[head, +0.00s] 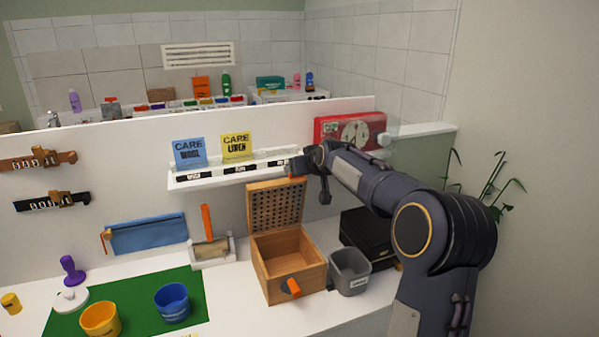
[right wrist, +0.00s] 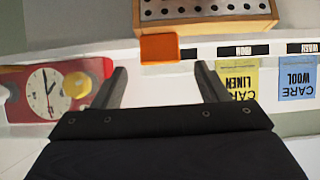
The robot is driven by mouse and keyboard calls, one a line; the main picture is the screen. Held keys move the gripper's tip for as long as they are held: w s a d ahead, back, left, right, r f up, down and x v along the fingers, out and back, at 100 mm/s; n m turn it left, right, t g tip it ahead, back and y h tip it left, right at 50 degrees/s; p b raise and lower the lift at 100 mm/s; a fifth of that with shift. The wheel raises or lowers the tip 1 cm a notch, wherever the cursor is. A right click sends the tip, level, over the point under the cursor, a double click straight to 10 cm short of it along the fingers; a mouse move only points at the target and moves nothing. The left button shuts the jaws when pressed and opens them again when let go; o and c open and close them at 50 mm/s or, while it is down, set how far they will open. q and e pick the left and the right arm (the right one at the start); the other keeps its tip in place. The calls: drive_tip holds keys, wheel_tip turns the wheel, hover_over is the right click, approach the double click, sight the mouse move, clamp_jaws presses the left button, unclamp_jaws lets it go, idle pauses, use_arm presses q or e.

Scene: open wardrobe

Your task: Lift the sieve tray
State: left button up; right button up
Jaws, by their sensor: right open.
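The sieve tray (head: 277,206) is a wooden panel full of holes. It stands tilted up at the back of an open wooden box (head: 287,262), its lower edge at the box's rear. Its holed face also shows at the top of the right wrist view (right wrist: 205,9), with an orange tab (right wrist: 159,48) on its edge. My right gripper (right wrist: 160,70) is open and empty. The orange tab lies just beyond its fingertips, between their lines. In the head view my right gripper (head: 308,166) is at the tray's upper right corner. My left gripper is out of view.
A grey bin (head: 349,271) and a black box (head: 369,238) stand right of the wooden box. Behind are a narrow shelf with care cards (head: 237,147) and a red clock box (head: 349,130). A green mat (head: 130,306) with cups lies left.

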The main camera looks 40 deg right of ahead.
drive_tip(key=shift+b+v, duration=0.3)
drive_tip(key=shift+v, duration=1.7)
drive_tip(key=s+a+f+g+y, duration=0.2)
drive_tip(key=s+a+f, duration=0.4)
drive_tip(key=s+a, duration=0.3)
drive_tip(key=s+a+f+g+y, duration=0.2)
drive_tip(key=s+a+f, duration=0.4)
drive_tip(key=s, duration=0.9)
drive_tip(key=s+a+f+n+g+y, duration=0.1)
drive_tip(key=s+a+f, duration=0.4)
drive_tip(key=s+a, duration=0.6)
drive_tip(key=shift+s+a+f+g+y, duration=0.35)
drive_tip(key=shift+s+g+y, duration=0.25)
drive_tip(key=shift+s+y, duration=0.35)
